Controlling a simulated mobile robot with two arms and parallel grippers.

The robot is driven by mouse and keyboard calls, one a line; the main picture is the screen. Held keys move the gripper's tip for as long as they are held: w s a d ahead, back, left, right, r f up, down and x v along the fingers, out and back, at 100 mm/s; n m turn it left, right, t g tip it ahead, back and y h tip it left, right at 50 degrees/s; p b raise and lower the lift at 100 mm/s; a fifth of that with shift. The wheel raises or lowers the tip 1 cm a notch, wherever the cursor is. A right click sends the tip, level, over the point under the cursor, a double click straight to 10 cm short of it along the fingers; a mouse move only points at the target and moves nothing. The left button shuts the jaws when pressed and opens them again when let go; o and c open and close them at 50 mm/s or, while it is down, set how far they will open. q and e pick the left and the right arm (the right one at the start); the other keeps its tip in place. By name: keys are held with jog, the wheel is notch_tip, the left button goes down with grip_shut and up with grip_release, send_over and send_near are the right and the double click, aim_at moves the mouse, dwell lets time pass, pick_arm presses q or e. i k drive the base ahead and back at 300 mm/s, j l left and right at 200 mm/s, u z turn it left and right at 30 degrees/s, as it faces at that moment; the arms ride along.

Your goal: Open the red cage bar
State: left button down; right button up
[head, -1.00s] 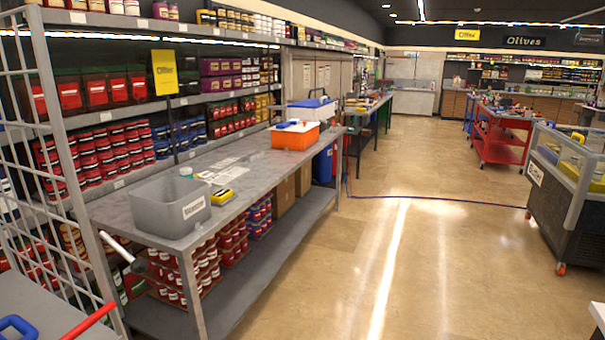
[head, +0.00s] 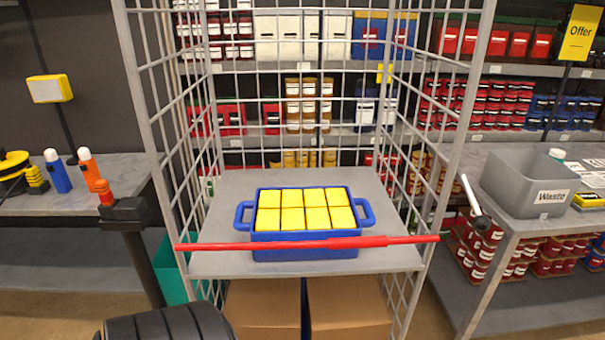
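The red cage bar (head: 320,243) lies across the front of the wire cage (head: 452,130). It is nearly level, its right end slightly higher, and runs from the left front post to the right front post. Behind it, a blue crate (head: 300,252) with several yellow-topped boxes stands on the cage's grey shelf (head: 225,196). The bar covers part of the crate's front face. Neither of my grippers shows in the head view.
A left table (head: 105,168) holds blue and orange bottles. Right of the cage, a grey waste bin (head: 525,180) stands on a metal table, with a black-and-white handle (head: 472,200) jutting towards the cage. Cardboard boxes (head: 345,305) sit underneath. A black ribbed object (head: 165,322) shows at bottom left.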

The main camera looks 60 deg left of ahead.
aim_at(365, 242)
jog(key=u, duration=1.65)
